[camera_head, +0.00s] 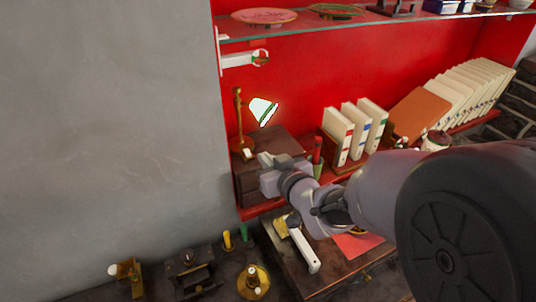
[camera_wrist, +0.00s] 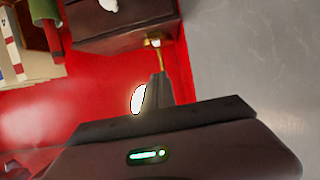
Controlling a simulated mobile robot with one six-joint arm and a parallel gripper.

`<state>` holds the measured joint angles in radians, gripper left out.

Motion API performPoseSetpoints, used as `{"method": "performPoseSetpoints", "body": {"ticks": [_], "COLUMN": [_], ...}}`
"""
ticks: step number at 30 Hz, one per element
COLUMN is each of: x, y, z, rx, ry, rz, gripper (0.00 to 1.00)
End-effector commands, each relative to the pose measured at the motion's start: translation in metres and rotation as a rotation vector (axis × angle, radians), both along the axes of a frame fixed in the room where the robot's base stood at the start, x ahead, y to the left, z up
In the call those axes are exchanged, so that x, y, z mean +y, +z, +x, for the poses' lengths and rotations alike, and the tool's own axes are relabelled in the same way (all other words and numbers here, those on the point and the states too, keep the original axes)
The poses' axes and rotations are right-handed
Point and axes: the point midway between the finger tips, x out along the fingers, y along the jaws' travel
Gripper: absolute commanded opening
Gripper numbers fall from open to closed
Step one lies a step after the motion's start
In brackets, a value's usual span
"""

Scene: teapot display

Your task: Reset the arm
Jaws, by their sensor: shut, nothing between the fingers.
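My arm reaches from the lower right in the head view, and my gripper (camera_head: 264,160) is in front of a dark brown wooden box (camera_head: 286,143) on a red shelf. In the wrist view my gripper (camera_wrist: 159,88) is shut, its fingers together with nothing between them. The box shows at the top of the wrist view (camera_wrist: 120,22). Whether the fingertips touch anything cannot be told from the head view.
Books (camera_head: 340,135) stand to the right. A glass shelf (camera_head: 330,27) is above. A white-handled hammer-like tool (camera_head: 304,249) lies below. The grey wall is bare.

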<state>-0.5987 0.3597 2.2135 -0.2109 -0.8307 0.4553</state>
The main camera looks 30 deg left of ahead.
Motion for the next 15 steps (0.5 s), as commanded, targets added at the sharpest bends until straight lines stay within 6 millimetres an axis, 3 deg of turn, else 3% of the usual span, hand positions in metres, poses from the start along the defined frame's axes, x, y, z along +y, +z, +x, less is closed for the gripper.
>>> {"method": "performPoseSetpoints", "body": {"ticks": [5,8,11,12,14,15], "x": [0.000,-0.017,-0.086,-0.127,-0.191,-0.231], "y": [0.000,0.006,0.023,0.031,0.038,0.040], "z": [0.000,0.008,0.024,0.025,0.013,-0.004], "rx": [0.000,0.013,0.075,0.123,0.217,0.292], "ry": [0.000,-0.050,-0.234,-0.338,-0.499,-0.599], "rz": [0.000,-0.010,-0.049,-0.066,-0.085,-0.088], "gripper": [0.00,0.00,0.00,0.00,0.00,0.00]}}
